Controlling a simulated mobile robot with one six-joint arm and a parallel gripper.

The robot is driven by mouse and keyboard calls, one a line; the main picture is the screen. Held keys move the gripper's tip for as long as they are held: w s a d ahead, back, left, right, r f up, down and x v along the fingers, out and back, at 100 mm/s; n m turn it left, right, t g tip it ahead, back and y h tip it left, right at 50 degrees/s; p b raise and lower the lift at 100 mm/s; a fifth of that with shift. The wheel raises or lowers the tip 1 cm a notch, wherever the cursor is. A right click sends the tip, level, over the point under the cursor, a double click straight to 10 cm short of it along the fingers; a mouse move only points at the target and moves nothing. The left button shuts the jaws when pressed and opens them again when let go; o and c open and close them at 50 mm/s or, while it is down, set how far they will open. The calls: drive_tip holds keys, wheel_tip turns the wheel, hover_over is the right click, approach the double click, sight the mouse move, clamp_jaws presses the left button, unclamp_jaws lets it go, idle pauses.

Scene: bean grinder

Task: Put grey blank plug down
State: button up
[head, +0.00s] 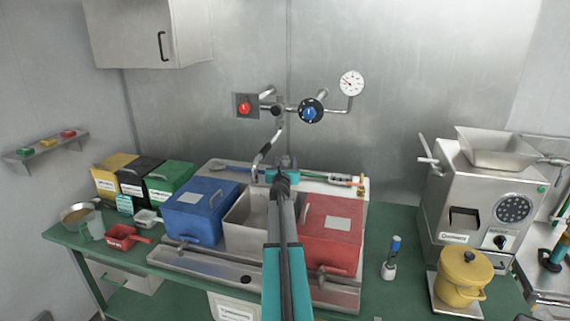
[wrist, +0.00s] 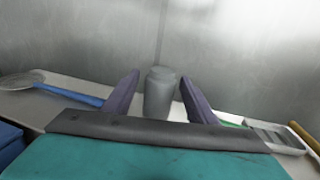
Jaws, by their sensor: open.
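The grey blank plug (wrist: 159,92) appears in the wrist view as a grey cylinder with a narrower top, standing upright on the pale ledge behind the bins. My gripper (wrist: 157,98) is open, with one dark finger on each side of the plug and a visible gap on both sides. In the head view my gripper (head: 286,161) is above the back ledge (head: 320,187), behind the middle steel bin. The plug is hard to make out there against the gripper.
A blue-handled strainer (wrist: 72,93) lies left of the plug on the ledge, and a metal tool (wrist: 275,138) lies to the right. A blue bin (head: 200,210) and a red bin (head: 332,232) flank the open steel bin (head: 245,222). Pipes and a valve (head: 311,111) are above.

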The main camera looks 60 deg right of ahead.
drive_tip(key=b+v, duration=0.1)
drive_tip(key=v, duration=1.1)
idle(0.5)
drive_tip(key=shift+w, duration=0.1)
idle(0.4)
